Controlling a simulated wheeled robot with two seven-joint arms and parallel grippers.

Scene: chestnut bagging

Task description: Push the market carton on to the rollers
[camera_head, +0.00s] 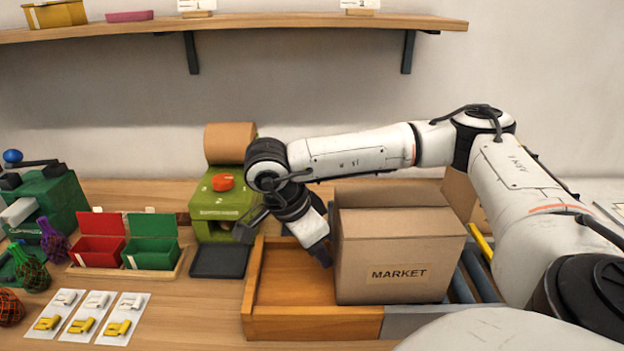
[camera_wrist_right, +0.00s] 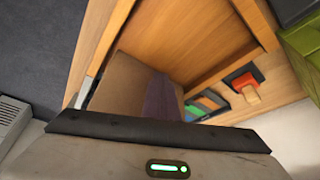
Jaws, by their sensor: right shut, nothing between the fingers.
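The market carton (camera_head: 385,250) is a brown box with a "MARKET" label on its front face, upright. It stands across the right end of the wooden tray (camera_head: 312,325) and the grey rollers (camera_head: 474,272), which show at its right. My right gripper (camera_head: 322,256) is shut and empty, pointing down inside the tray beside the carton's left side. I cannot tell if it touches. In the right wrist view a brown surface that looks like the carton (camera_wrist_right: 125,85) lies just beyond the gripper's dark edge; its fingertips are hidden there. My left gripper is not in view.
A green dispenser (camera_head: 222,208) with a red knob stands behind the tray's left end, with a dark pad (camera_head: 220,262) in front. Red (camera_head: 98,248) and green (camera_head: 152,253) boxes are further left. A yellow bar (camera_head: 481,243) lies beyond the rollers. The tray's left part is empty.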

